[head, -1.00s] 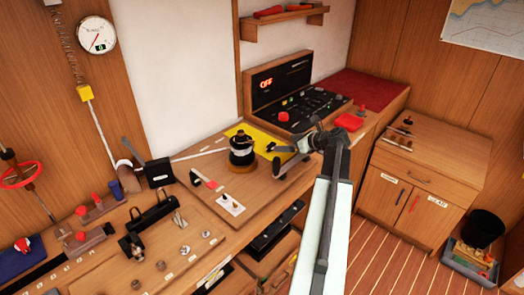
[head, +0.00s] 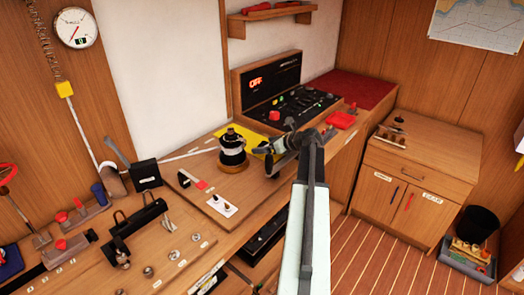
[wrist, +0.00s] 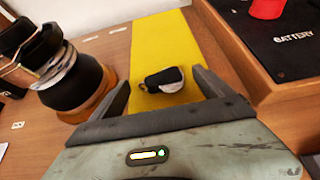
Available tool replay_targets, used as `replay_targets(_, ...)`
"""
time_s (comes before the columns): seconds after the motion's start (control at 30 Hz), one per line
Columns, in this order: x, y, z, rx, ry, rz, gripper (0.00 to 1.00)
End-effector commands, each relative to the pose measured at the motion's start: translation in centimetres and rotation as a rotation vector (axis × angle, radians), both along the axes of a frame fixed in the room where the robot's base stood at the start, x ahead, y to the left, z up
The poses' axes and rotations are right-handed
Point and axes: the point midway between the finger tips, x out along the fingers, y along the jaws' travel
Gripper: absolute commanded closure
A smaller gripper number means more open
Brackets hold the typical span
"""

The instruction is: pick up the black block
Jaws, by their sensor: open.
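A small black block (wrist: 160,79) with a pale grey end lies on the yellow mat (wrist: 150,42) in the wrist view. My gripper (wrist: 167,84) is open, and its two fingers stand apart on either side of the block; I see no contact. In the head view my gripper (head: 268,147) is over the near end of the yellow mat (head: 258,133). I cannot make out the block clearly there, as the gripper covers that spot.
A black and silver winch (head: 232,150) stands just left of the mat; it also shows in the wrist view (wrist: 80,80). A black switch panel (wrist: 285,30) with a raised wooden edge lies close on the right. A white line runs to the winch from the left.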

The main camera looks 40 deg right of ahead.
Motion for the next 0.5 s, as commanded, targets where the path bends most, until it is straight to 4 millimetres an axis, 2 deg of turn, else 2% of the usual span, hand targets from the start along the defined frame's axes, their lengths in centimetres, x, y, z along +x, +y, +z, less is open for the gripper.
replay_targets(0.03,0.64,-0.03,-0.67,-0.001,0.000,0.000,0.10)
replay_targets(0.23,0.81,0.09,-0.43,0.000,0.000,0.000,0.10)
replay_targets(0.27,0.81,0.08,-0.43,0.000,0.000,0.000,0.13)
replay_targets(0.5,0.79,0.09,-0.42,0.000,0.000,0.000,0.78)
